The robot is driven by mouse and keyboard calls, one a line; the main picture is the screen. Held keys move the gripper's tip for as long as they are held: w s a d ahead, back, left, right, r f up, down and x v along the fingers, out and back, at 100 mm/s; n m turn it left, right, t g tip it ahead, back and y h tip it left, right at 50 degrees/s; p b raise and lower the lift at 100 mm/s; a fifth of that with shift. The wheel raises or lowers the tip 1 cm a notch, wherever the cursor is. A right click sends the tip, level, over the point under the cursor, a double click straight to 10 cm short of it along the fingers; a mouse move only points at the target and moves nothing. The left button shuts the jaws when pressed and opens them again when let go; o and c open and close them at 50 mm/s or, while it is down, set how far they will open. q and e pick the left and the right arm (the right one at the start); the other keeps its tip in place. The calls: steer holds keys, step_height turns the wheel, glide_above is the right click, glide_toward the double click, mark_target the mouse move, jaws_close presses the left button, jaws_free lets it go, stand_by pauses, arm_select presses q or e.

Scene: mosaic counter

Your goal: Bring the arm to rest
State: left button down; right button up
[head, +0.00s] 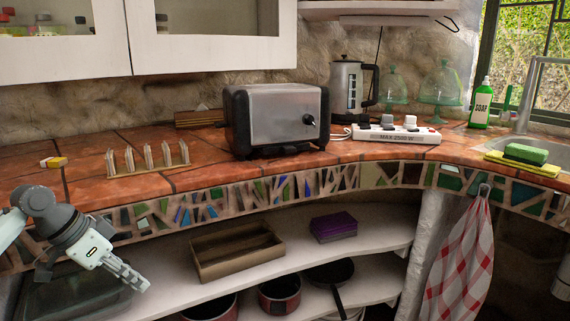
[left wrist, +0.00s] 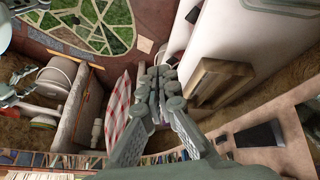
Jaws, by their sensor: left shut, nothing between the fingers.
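My left arm comes in at the lower left of the head view. My right gripper does not show in the head view.
The tiled counter (head: 85,180) bears a toast rack (head: 148,160), a toaster (head: 278,115), a power strip (head: 395,134) and a kettle (head: 347,88). Below, a shelf holds a wooden tray (head: 238,265) and a purple box (head: 334,228). A checked towel (head: 460,260) hangs at right.

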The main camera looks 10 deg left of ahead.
arm_select(q)
step_height(320, 180, down, 14)
steer(key=s+d+n+y, duration=0.1)
steer(key=s+d+n, duration=0.1)
steer(key=s+d, duration=0.1)
steer(key=s+d+f+n+y, duration=0.1)
steer(key=s+d+f+y, duration=0.1)
steer(key=s+f, duration=0.6)
steer(key=s+d+f+n+y, duration=0.2)
steer(key=s+f, duration=0.6)
steer(key=f, duration=0.1)
steer(key=shift+s+d+f+g+p, duration=0.35)
steer(key=shift+s+g, duration=0.05)
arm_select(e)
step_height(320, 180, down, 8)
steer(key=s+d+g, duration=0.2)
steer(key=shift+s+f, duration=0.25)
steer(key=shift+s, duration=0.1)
